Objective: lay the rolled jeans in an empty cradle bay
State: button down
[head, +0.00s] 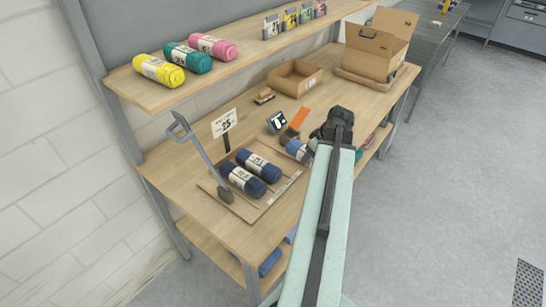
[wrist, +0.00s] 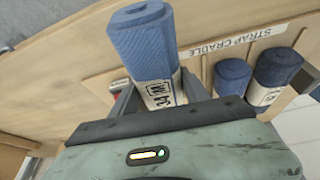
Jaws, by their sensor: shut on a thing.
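My gripper (head: 311,147) is shut on a blue roll of jeans (head: 296,149) with a white paper band. In the wrist view, the jaws (wrist: 158,95) hold the roll (wrist: 141,42) around its banded part, and its blue end points away from the gripper. The wooden strap cradle (head: 246,211) lies on the bench, left of the gripper in the head view. Two darker blue rolls (head: 241,178) lie side by side in its near bays. Bare cradle surface (head: 268,150) shows beyond them; the held roll and gripper partly hide the far end.
A price sign (head: 226,123) and a grey long-handled tool (head: 205,160) stand by the cradle's left side. A small dark device (head: 277,122) and an orange card (head: 299,118) stand behind. The shelf (head: 150,97) overhangs the bench's back.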

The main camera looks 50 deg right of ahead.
jog(key=w+a+r+n+p, duration=0.1)
jog(key=w+a+r+p, duration=0.15)
jog(key=w, duration=0.45)
jog(key=w+a+r+p, duration=0.2)
jog(key=w+r+p, duration=0.15)
jog(key=w, duration=0.35)
jog(key=shift+y, duration=0.3)
jog(key=f+b, duration=1)
jog(key=b, duration=0.1)
jog(key=shift+w+a+f, duration=0.1)
jog(key=shift+a+f, duration=0.05)
jog(key=shift+a, duration=0.05)
jog(key=shift+r+p, duration=0.25)
jog(key=shift+p, duration=0.05)
jog(key=shift+f, duration=0.2)
jog(key=c, duration=0.5)
grip_release()
